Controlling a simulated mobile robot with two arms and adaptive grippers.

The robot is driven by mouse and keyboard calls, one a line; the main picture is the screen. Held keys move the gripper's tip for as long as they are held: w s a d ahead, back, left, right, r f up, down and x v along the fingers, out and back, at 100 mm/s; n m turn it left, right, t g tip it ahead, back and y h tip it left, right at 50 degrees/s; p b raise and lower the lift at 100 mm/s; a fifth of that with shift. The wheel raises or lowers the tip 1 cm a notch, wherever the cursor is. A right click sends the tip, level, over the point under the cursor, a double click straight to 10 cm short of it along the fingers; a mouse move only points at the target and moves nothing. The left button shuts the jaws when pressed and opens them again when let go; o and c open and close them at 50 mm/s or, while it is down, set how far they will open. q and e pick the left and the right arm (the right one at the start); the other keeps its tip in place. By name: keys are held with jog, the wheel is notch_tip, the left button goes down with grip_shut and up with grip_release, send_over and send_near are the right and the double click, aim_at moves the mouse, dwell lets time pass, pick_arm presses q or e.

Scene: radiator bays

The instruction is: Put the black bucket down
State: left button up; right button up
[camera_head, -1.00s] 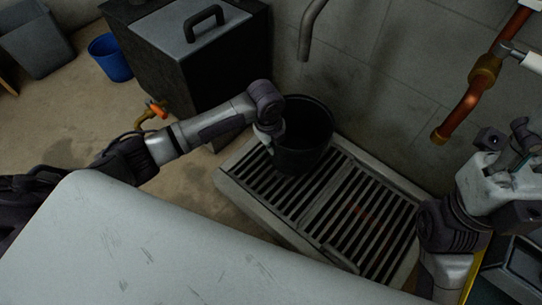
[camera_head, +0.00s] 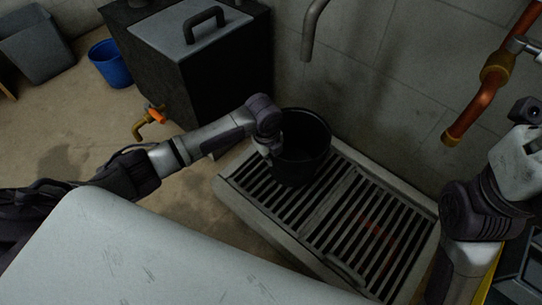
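The black bucket (camera_head: 308,163) is upright at the left part of a slatted metal grate (camera_head: 345,215). I cannot tell whether its base touches the slats. My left gripper (camera_head: 272,150) is at the bucket's left side, against its wall near the rim. Its fingers are mostly hidden behind the wrist and by the bucket, so their closure does not show. My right arm is at the right edge, and the fingertips of its gripper are out of the picture or hidden.
A black box with a grey lid (camera_head: 190,32) and an orange-handled tap (camera_head: 152,117) stands behind my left arm. A blue bucket (camera_head: 110,64) is on the floor. A grey spout (camera_head: 311,28) and copper pipe (camera_head: 480,105) are at the wall. The grate's right half is clear.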

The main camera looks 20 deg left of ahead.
pick_arm(q)
jog(key=o, duration=0.4)
jog(key=shift+c, duration=0.2)
